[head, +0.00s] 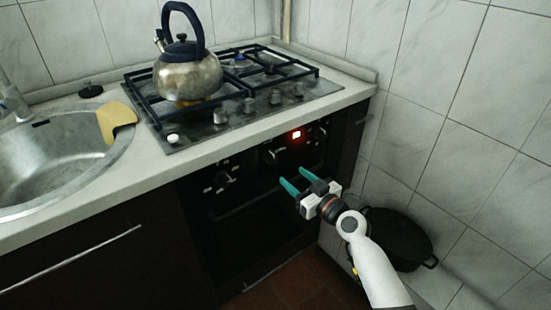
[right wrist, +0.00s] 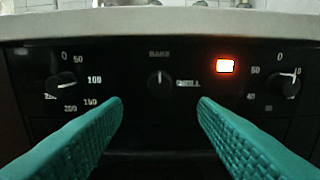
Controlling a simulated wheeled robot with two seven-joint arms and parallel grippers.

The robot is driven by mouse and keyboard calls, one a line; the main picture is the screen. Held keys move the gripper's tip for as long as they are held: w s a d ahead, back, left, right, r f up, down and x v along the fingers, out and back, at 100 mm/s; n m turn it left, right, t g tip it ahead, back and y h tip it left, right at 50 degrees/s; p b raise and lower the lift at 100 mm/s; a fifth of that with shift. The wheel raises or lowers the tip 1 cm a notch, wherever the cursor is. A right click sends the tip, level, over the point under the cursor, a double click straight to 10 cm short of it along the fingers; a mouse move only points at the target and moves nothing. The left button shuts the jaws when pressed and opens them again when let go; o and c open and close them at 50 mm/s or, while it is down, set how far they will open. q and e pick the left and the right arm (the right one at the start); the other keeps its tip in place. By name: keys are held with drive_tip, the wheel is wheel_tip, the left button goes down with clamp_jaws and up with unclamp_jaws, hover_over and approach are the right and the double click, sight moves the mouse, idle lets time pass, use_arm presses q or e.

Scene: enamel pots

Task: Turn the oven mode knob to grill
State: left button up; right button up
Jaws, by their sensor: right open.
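The oven mode knob (right wrist: 159,84) is the dark middle knob on the black oven panel, with "BAKE" printed above it and "GRILL" to its right. Its pale pointer mark appears to point up towards BAKE. In the head view the mode knob (head: 270,155) sits left of the lit lamp. My right gripper (head: 292,175) is open and empty in front of the panel. In the right wrist view its teal fingers (right wrist: 160,101) are spread to either side of the knob, apart from it and slightly below it. My left gripper is not in view.
A temperature knob (right wrist: 68,86) is on the left and a timer knob (right wrist: 288,82) on the right. An orange lamp (right wrist: 226,66) glows between mode and timer knobs. The counter edge (right wrist: 160,24) overhangs the panel. A kettle (head: 188,75) stands on the hob; a black pot (head: 400,238) sits lower right.

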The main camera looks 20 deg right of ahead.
sight(274, 161)
drive_tip(key=x, duration=0.9)
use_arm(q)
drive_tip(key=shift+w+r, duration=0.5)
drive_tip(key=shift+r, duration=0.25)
use_arm(e)
drive_tip(key=shift+w+a, duration=0.1)
drive_tip(key=shift+w, duration=0.1)
drive_tip(key=shift+c, duration=0.3)
use_arm(q)
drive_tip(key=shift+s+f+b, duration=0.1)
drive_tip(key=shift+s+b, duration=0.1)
drive_tip(key=shift+b, duration=0.1)
use_arm(e)
drive_tip(key=c, duration=0.8)
